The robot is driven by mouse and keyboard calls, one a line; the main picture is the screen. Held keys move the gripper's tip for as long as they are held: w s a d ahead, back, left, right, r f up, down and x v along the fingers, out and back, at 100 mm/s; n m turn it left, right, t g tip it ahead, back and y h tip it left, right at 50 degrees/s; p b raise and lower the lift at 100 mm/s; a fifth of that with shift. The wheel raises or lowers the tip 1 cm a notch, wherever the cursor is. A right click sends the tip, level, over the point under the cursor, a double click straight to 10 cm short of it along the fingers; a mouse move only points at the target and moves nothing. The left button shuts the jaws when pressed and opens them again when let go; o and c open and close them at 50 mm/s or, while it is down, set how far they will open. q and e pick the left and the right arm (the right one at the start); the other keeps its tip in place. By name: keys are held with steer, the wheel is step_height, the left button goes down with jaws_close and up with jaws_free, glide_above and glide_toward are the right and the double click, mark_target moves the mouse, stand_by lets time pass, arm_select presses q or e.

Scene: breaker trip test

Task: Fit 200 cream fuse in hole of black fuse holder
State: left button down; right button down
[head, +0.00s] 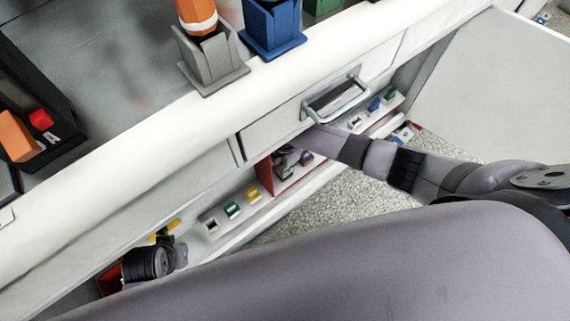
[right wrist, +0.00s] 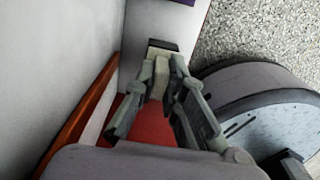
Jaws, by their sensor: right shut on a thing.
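My right gripper (head: 300,157) reaches below the drawer with the handle, into a red-walled box (head: 266,177). In the right wrist view the fingers of my right gripper (right wrist: 161,90) are closed on a small cream block (right wrist: 158,56), which looks like the cream fuse. A dark piece (right wrist: 165,44) shows right at the far end of the cream block; it may be the black fuse holder. Whether the block is in a hole or only touching the dark piece cannot be told. No left gripper fingers can be made out in the head view.
A drawer with a metal handle (head: 336,98) hangs just above my right wrist. Small coloured blocks sit on the low shelf, such as a yellow one (head: 252,193) and a green one (head: 232,210). Grey and blue holders (head: 272,34) stand on the worktop.

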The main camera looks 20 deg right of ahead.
steer(key=c, duration=2)
jaws_free()
steer(key=o, duration=0.4)
step_height(320, 180, up, 12)
steer(key=shift+o, duration=0.6)
